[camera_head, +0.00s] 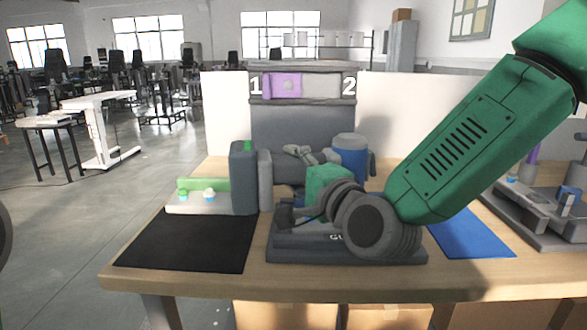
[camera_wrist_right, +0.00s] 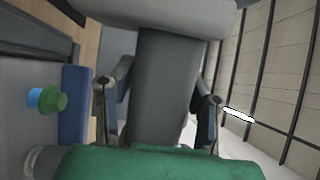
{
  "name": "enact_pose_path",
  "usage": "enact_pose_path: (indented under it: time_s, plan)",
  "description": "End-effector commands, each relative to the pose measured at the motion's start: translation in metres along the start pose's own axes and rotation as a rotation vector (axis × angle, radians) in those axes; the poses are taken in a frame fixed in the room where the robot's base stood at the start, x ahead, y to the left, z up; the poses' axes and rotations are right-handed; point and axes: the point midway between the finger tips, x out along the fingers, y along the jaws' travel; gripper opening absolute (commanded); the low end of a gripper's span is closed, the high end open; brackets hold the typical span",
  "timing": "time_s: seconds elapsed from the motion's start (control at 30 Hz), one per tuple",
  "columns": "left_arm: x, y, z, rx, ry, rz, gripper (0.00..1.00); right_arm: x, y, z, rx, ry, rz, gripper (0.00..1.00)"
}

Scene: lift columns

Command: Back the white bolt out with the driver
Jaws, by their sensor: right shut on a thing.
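My right arm reaches in from the right in the head view, and its gripper (camera_head: 287,211) is low over the middle of the table. In the right wrist view my right gripper (camera_wrist_right: 158,100) is shut on a thick grey block-like body (camera_wrist_right: 165,85), which I take for the driver. In the head view a dark upright body (camera_head: 243,180) with a green top stands just left of the gripper. A small white-topped piece (camera_head: 209,194), likely the white bolt, is on a pale block (camera_head: 185,207) left of it. The driver's tip is not clear. My left gripper is out of view.
A green-topped peg (camera_head: 182,193) stands beside the white-topped piece. A black mat (camera_head: 190,243) lies front left and a blue mat (camera_head: 470,235) right. A dark base (camera_head: 300,255) lies under my wrist. A panel marked 1 and 2 (camera_head: 302,87) stands behind.

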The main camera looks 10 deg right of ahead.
Motion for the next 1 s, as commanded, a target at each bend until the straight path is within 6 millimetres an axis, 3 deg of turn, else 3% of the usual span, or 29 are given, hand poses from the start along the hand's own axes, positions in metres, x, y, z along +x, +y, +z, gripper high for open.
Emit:
enact_pose_path:
  time_s: [1.0]
  plan:
    - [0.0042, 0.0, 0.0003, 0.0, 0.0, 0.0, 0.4, 0.0005, 0.0055, 0.0001, 0.003, -0.001, 0.0, 0.0]
